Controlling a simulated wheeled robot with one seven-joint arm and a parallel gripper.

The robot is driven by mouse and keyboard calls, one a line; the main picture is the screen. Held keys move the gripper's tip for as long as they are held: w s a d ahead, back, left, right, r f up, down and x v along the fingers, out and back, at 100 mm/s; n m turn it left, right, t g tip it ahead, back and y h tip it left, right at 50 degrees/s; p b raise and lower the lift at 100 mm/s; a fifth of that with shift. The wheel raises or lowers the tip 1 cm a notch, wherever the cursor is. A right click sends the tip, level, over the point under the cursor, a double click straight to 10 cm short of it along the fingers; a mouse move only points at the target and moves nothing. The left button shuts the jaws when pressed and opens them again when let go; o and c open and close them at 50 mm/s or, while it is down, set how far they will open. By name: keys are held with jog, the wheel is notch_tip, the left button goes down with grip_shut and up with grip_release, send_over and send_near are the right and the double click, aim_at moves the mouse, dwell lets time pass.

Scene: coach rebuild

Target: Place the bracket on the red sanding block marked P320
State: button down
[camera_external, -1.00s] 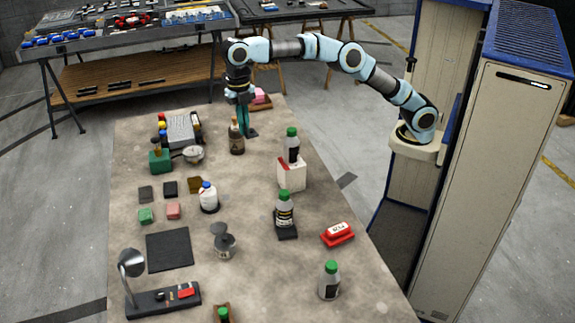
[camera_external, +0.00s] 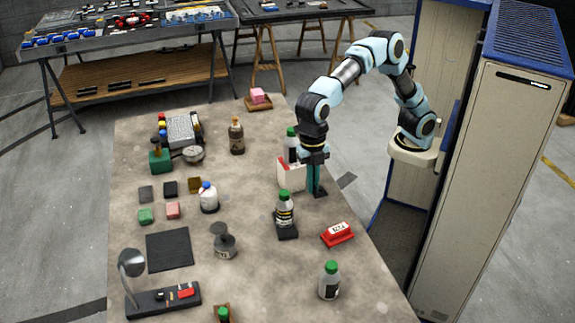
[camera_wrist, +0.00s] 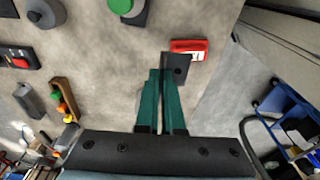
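The red sanding block (camera_external: 338,234) with a white label lies near the table's right edge; the label's text is too small to read surely. It also shows in the wrist view (camera_wrist: 188,45), partly covered by the bracket. My gripper (camera_external: 316,188) points down behind the red block in the external view, beside a white and red box. Its green fingers (camera_wrist: 162,78) are shut on the bracket, a dark flat plate (camera_wrist: 178,70) with a small hole. The bracket (camera_external: 320,193) appears held above the table, apart from the block.
A green-capped bottle on a dark pad (camera_external: 285,215) stands left of the red block; another bottle (camera_external: 329,281) stands in front. The white and red box (camera_external: 291,173) has a bottle at it, close to my gripper. The table between gripper and block looks clear.

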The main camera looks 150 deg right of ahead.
send_over(333, 230)
notch_tip(333, 230, down, 4)
jog(key=shift+m, duration=0.3)
notch_tip(333, 230, down, 5)
jog(key=shift+s+r+p, duration=0.1)
jog(key=shift+p, duration=0.2)
jog(key=shift+f+p, duration=0.35)
jog(key=shift+f, duration=1.85)
jog(key=shift+f, duration=0.15)
jog(key=c, duration=1)
grip_release()
jog(key=shift+c, duration=0.2)
notch_tip(333, 230, up, 12)
jog(key=d+b, duration=0.1)
jog(key=b, duration=0.1)
jog(key=s+a+f+m, duration=0.2)
jog(key=s+f, duration=0.3)
jog(key=s, duration=0.3)
jog(key=s+a+f+m, duration=0.3)
jog(key=s+f+m, duration=0.1)
jog(key=s, duration=0.4)
jog(key=s+a+f+m+h, duration=0.1)
jog(key=s+a+f+m, duration=0.2)
jog(key=s, duration=0.5)
notch_tip(333, 230, down, 3)
jog(key=shift+s+a+r+m+t, duration=0.2)
jog(key=shift+s+a+m+t, duration=0.1)
jog(key=shift+m, duration=0.3)
